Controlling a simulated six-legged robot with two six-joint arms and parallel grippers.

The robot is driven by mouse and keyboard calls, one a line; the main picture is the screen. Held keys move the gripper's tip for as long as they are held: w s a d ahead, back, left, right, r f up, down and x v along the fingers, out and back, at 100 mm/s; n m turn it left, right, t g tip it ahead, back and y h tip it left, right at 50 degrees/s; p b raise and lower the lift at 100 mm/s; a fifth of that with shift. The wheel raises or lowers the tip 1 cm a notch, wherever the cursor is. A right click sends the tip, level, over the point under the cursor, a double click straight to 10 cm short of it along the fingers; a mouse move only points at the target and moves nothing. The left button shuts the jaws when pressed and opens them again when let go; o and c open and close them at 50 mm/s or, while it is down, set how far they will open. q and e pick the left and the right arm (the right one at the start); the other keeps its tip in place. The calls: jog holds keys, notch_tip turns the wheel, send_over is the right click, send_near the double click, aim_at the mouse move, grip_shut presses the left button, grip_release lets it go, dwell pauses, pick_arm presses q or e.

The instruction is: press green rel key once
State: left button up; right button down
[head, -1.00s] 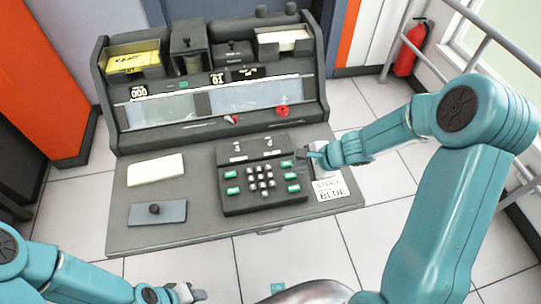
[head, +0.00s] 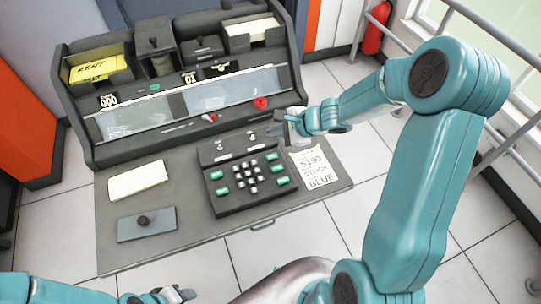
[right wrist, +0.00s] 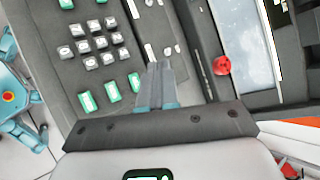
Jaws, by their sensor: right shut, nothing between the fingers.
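The keypad (head: 246,176) stands on the desk with several green keys around pale number keys. Three green keys are on its right side: upper (head: 272,157), middle (head: 278,168) and lower (head: 282,180). Two more are on its left (head: 216,174). I cannot read which is rel. The right-side keys show in the right wrist view too, left of the fingers (right wrist: 110,92). My right gripper (head: 285,117) is shut and empty, beyond the keypad's upper right corner; its fingers also show in the right wrist view (right wrist: 157,68). My left gripper (head: 182,294) is low in view, its jaw state unclear.
A printed card (head: 314,168) lies right of the keypad. A blank pale card (head: 138,180) and a grey plate with a black knob (head: 146,223) lie left. Behind stands the console (head: 80,125) with a red knob (head: 261,103). The desk's front strip is clear.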

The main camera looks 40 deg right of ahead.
jog(key=f, duration=0.1)
jog(key=b, duration=0.6)
send_over(274, 158)
notch_tip(274, 158, down, 6)
jog(key=shift+d+f, duration=0.1)
jog(key=shift+s+f, duration=0.1)
jog(key=shift+f, duration=0.15)
jog(key=shift+f+b, duration=0.25)
jog(key=shift+b, duration=0.2)
jog(key=shift+r, duration=0.1)
dwell(0.8)
jog(key=shift+f+b, duration=0.5)
jog(key=shift+b, duration=0.1)
